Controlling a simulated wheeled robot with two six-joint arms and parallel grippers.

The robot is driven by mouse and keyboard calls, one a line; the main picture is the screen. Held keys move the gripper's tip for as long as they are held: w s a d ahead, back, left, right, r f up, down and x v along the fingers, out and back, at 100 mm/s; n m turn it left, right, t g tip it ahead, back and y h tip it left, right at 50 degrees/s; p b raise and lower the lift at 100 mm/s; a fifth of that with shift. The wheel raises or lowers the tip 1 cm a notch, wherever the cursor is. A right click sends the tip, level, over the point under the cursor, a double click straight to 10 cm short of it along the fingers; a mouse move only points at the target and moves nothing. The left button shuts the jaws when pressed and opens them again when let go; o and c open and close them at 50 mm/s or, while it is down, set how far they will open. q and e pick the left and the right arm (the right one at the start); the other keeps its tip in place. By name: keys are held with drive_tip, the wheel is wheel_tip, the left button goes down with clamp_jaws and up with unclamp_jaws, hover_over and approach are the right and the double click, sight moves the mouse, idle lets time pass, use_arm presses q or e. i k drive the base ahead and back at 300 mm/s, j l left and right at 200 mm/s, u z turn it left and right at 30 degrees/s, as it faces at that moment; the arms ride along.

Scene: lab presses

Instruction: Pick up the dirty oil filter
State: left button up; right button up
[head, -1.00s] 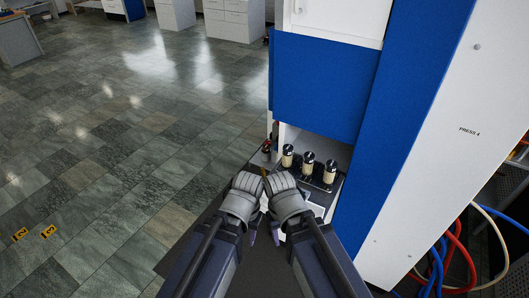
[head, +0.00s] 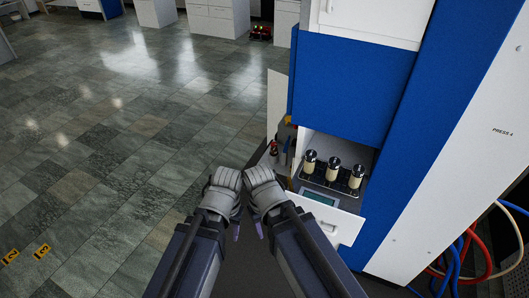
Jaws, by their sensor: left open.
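Three upright cylindrical filters with black caps and pale bodies stand in a row in a dark rack (head: 325,185) in the open bay of the press: a left one (head: 310,163), a middle one (head: 332,174) and a right one (head: 356,178). I cannot tell which is dirty. My left gripper (head: 237,231) and right gripper (head: 258,229) are side by side, left of and nearer than the rack, apart from the filters. The left is open and seems empty. My own wrists hide much of both, and the right one's jaws cannot be made out.
The blue and white press (head: 340,88) rises above and right of the bay. A white front panel (head: 326,218) and a small screen (head: 320,198) lie below the rack. Small red and blue items sit left of the bay. Hoses (head: 466,250) hang at right. Open tiled floor spreads left.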

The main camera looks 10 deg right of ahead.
sight(273, 150)
drive_tip(key=i+j, duration=0.25)
drive_tip(key=i, duration=0.15)
drive_tip(key=i+j, duration=0.3)
drive_tip(key=i+j+u, duration=0.1)
drive_tip(key=i+j, duration=0.15)
drive_tip(key=i, duration=0.25)
